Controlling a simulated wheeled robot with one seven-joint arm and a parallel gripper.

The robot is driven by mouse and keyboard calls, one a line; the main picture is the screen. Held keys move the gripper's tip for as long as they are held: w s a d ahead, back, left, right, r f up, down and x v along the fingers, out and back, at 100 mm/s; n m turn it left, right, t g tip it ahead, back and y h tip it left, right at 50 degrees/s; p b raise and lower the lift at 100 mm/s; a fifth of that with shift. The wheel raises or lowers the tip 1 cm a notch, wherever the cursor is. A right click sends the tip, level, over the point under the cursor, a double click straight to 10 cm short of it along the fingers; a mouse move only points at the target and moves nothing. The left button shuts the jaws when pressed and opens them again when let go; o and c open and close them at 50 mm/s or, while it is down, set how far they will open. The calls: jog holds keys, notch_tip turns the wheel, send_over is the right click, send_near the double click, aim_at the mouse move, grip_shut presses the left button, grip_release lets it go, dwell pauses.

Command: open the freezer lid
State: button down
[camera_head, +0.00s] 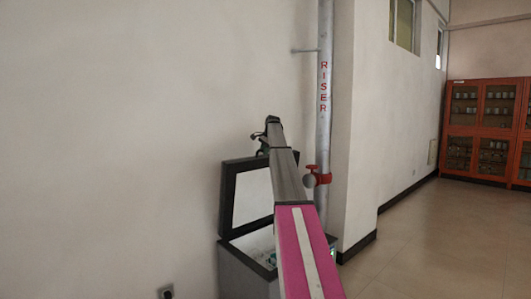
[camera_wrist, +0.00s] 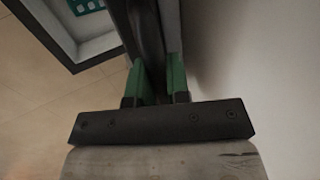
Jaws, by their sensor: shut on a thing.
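The freezer (camera_head: 240,272) stands against the wall, partly hidden behind my arm. Its lid (camera_head: 251,196), white inside with a dark frame, is raised steeply, and the freezer's inside shows below it. My gripper (camera_head: 262,145) is at the top edge of the lid. In the wrist view my gripper (camera_wrist: 157,82) has its two green fingers on either side of the dark lid edge (camera_wrist: 148,30) and is shut on it. The dark freezer rim (camera_wrist: 45,35) shows at the upper left there. My arm hides the lid's right part in the head view.
A grey riser pipe (camera_head: 324,130) with a red valve (camera_head: 320,177) stands close to the right of my arm. A wall corner juts out beside it. Orange cabinets (camera_head: 481,128) stand far right, with clear tiled floor (camera_head: 430,240) before them.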

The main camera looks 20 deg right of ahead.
jog(key=c, duration=1.1)
grip_release()
jog(key=v, duration=1)
jog(key=shift+r, duration=0.35)
jog(key=shift+s, duration=0.25)
